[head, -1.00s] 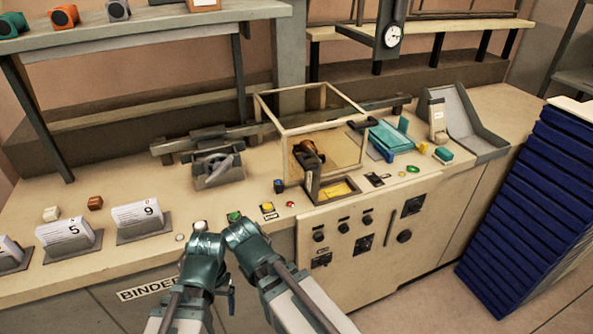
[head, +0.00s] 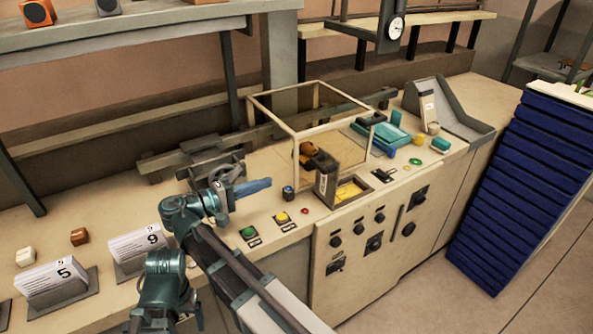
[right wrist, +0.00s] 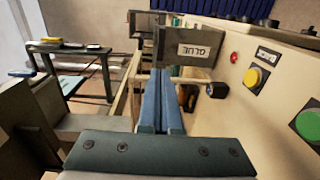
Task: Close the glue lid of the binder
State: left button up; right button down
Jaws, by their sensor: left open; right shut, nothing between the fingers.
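The glue lid (head: 326,178) is a grey plate standing upright at the left side of the glue trough (head: 350,190), whose yellow inside shows, so the lid is open. In the right wrist view the lid (right wrist: 185,52) carries a white label and lies ahead of my fingers. My right gripper (head: 266,184) is shut and empty, its blue fingers pointing right over the counter, left of the lid and apart from it. The fingers also fill the middle of the right wrist view (right wrist: 160,74). My left gripper (head: 165,288) is low at the front edge, open; its fingers are mostly hidden.
A clear framed box (head: 290,125) stands behind the trough. Number card holders (head: 140,250) stand left. A blue stack (head: 525,190) is at the right.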

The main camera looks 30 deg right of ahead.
aim_at(316, 166)
jog(key=d, duration=0.9)
jog(key=w+d, duration=0.1)
jog(key=d, duration=0.4)
jog(key=shift+f+b, duration=0.3)
